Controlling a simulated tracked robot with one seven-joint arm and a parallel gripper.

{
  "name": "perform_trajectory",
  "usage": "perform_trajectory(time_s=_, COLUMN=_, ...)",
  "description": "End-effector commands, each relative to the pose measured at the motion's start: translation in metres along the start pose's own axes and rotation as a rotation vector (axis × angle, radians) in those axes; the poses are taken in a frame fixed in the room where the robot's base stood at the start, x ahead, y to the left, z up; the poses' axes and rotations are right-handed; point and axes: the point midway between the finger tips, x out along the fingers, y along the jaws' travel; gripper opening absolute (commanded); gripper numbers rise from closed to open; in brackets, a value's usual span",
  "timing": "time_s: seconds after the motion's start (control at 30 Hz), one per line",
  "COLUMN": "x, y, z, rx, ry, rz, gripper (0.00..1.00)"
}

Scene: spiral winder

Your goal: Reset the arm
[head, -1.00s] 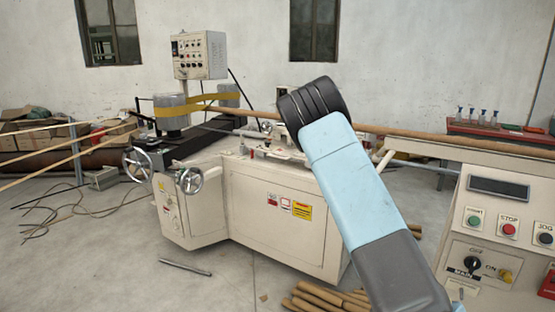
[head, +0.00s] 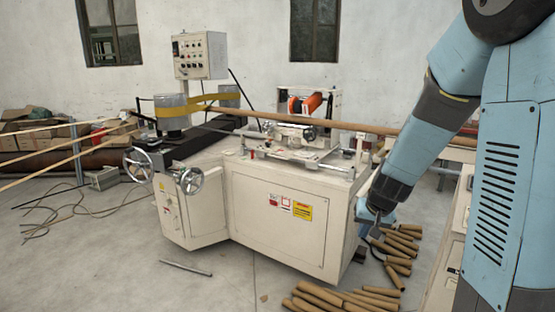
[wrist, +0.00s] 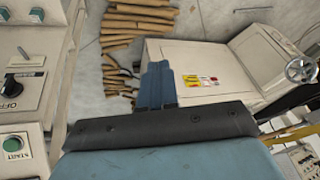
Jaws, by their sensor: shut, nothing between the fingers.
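My arm comes in from the right side of the head view and reaches down and left. My gripper (head: 374,232) is at its lower end, in front of the right end of the cream winder machine (head: 285,220). In the wrist view my gripper's fingers (wrist: 157,72) are together, with nothing held between them.
Several cardboard tubes (head: 400,250) lie on the floor near my gripper. A control panel (wrist: 22,90) with a knob and a START button is at the left of the wrist view. Handwheels (head: 188,180) stick out at the machine's left.

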Motion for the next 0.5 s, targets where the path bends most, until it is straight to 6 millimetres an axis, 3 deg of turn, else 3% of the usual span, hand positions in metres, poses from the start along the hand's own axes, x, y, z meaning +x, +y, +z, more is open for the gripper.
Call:
perform_trajectory(time_s=0.1, x=-0.035, y=-0.009, z=0.004, rx=-0.018, ry=0.011, rz=-0.046, gripper=0.0)
perform_trajectory(time_s=0.5, x=-0.139, y=-0.025, z=0.04, rx=-0.105, ry=0.035, rz=-0.105, gripper=0.0)
